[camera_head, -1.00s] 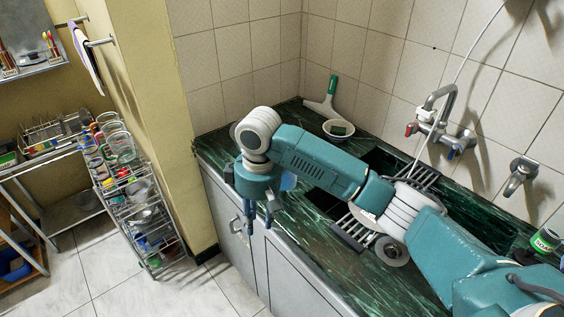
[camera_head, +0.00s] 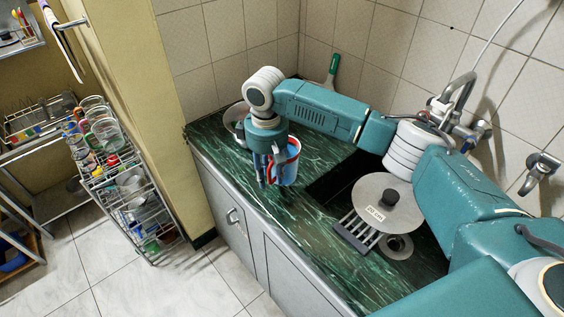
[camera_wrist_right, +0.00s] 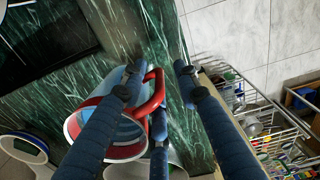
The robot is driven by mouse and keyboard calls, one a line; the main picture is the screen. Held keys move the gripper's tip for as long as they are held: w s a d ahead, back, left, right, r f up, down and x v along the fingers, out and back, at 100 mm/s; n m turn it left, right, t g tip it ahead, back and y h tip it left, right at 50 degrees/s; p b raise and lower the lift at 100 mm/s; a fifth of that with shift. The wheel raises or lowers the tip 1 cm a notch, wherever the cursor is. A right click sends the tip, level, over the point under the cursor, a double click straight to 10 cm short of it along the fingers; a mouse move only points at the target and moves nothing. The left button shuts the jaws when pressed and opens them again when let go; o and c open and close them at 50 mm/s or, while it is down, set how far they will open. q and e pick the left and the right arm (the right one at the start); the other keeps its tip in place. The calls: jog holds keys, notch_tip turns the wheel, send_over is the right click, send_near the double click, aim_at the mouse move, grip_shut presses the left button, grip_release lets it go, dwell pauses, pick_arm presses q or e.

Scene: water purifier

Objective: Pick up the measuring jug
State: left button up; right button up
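The measuring jug (camera_head: 288,174) is translucent blue with a red rim and a red handle. It stands upright on the green marble counter, partly hidden behind my right gripper (camera_head: 268,183). In the right wrist view, the jug (camera_wrist_right: 86,122) is below the left finger. Its red handle (camera_wrist_right: 157,92) lies between the spread fingers of my right gripper (camera_wrist_right: 160,73). The fingers are open, with a gap visible on the handle's right side. I cannot tell whether any finger touches the handle. My left gripper is not in view.
The green counter (camera_head: 222,142) has a sink with a round lid (camera_head: 376,192) and a rack (camera_head: 355,232). A white bowl (camera_head: 234,116) stands behind my gripper. A tap (camera_head: 456,100) is on the tiled wall. A wire shelf (camera_head: 128,195) stands on the floor at left.

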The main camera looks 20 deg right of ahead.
notch_tip(320, 180, down, 2)
jog(key=shift+f, duration=0.1)
jog(key=shift+d+f, duration=0.1)
jog(key=shift+f, duration=0.2)
jog(key=shift+c, duration=1.1)
grip_shut()
jog(key=shift+w, duration=0.1)
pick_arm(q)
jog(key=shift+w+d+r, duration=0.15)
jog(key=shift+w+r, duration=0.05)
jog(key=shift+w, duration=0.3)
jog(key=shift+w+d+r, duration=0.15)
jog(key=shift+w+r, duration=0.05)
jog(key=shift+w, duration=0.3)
pick_arm(e)
jog(key=shift+r, duration=0.2)
jog(key=shift+r, duration=0.1)
